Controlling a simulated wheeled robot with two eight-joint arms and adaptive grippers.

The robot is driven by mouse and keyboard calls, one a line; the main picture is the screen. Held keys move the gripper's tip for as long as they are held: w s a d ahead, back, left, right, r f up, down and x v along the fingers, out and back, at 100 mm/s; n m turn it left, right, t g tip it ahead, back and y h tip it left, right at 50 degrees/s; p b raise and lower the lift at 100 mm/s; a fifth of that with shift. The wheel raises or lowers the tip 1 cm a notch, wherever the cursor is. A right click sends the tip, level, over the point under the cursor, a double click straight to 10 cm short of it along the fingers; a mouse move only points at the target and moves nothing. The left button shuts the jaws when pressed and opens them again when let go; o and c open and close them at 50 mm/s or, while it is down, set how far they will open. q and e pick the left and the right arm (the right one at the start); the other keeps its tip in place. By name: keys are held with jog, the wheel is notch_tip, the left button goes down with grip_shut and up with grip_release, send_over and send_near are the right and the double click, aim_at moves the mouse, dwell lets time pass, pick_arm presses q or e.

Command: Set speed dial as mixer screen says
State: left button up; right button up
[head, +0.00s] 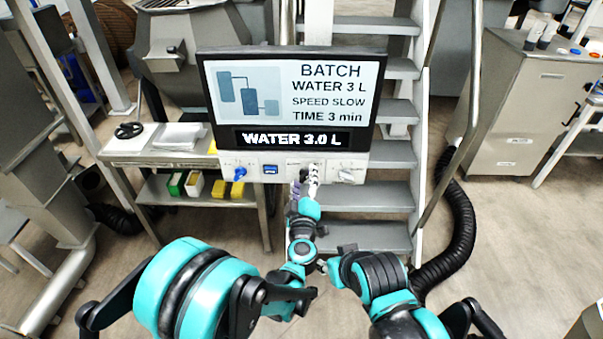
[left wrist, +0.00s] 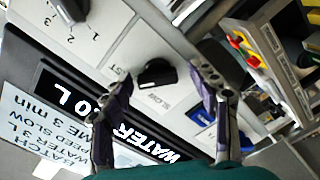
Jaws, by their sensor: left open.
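The mixer screen (head: 290,100) reads BATCH, WATER 3 L, SPEED SLOW, TIME 3 min, with WATER 3.0 L on a strip below. It shows upside down in the left wrist view (left wrist: 38,118). The speed dial (left wrist: 157,73) is a black knob on the white panel, with FAST and SLOW labels beside it. I cannot tell which label it points at. My left gripper (head: 304,182) is at the panel and largely covers this dial in the head view. In the left wrist view its open fingers (left wrist: 160,76) lie on either side of the dial.
A numbered dial (head: 347,174) is right of the speed dial. A blue switch (head: 270,169) and a blue valve handle (head: 237,173) are to the left. A side table (head: 130,150) stands left; metal stairs (head: 390,195) rise behind the panel.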

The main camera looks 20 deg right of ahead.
pick_arm(q)
jog(key=shift+s+r, duration=0.15)
jog(key=shift+s, duration=0.15)
jog(key=c, duration=1.2)
jog(key=shift+o, duration=0.2)
jog(key=shift+n, duration=0.4)
jog(key=shift+w+n+b, duration=0.1)
jog(key=shift+n+b, duration=0.45)
jog(key=shift+n, duration=0.45)
jog(key=n+b, duration=0.1)
jog(key=n, duration=0.2)
jog(key=shift+n, duration=0.3)
jog(key=n, duration=0.3)
jog(key=shift+n+b, duration=0.3)
jog(key=shift+b, duration=0.05)
jog(key=shift+n+b, duration=0.3)
jog(key=shift+n, duration=1.6)
